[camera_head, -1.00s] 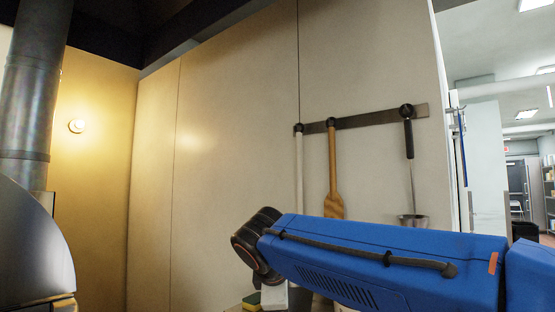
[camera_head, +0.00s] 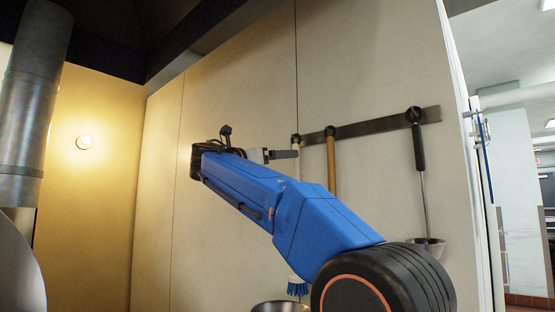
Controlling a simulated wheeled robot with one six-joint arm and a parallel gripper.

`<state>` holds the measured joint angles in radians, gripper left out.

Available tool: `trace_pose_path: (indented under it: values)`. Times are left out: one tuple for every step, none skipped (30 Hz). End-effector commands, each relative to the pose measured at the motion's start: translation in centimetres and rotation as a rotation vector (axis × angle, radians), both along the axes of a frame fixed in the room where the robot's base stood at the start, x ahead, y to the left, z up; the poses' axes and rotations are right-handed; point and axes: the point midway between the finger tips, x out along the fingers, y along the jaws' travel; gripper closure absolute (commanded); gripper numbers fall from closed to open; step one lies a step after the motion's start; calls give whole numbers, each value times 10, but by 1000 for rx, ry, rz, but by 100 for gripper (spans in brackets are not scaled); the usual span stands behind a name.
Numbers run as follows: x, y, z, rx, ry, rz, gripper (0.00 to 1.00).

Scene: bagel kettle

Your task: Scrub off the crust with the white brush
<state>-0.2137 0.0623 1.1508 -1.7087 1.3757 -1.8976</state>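The white brush (camera_head: 297,285) hangs from the left end of a metal wall rack. Its blue bristles and white head show below my arm; most of its handle is hidden behind the arm. My gripper (camera_head: 285,154) points right, near the top of the brush handle just under the rack. The fingers are small and seen side-on, so I cannot tell whether they are open, shut or touching the handle. No crust can be made out in this view.
The rack (camera_head: 375,122) also holds a wooden paddle (camera_head: 331,165) and a black-handled ladle (camera_head: 421,185). A metal vessel rim (camera_head: 278,306) shows at the bottom edge. A rounded metal body (camera_head: 20,265) with a flue pipe (camera_head: 35,100) stands at left.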

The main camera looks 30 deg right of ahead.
Motion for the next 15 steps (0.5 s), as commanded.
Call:
trace_pose_path:
  values:
    - [1, -1, 2, -6, 2, -4, 3]
    - [1, -2, 3, -7, 3, -5, 3]
    - [2, -4, 4, -9, 3, -6, 3]
    - [2, -6, 4, -7, 3, -6, 3]
    - [3, -9, 4, -7, 2, -7, 3]
    - [4, -12, 5, -7, 2, -7, 3]
    - [5, -16, 6, -7, 2, -7, 3]
    - [6, -19, 6, -7, 2, -7, 3]
    - [8, -23, 7, -7, 2, -7, 3]
    - [9, -26, 8, -7, 2, -7, 3]
    - [10, -30, 8, -7, 2, -7, 3]
    - [12, -35, 9, -6, 3, -6, 3]
    - [13, -38, 10, -6, 2, -6, 3]
    - [14, -41, 10, -6, 2, -6, 3]
    - [16, -46, 11, -5, 3, -6, 3]
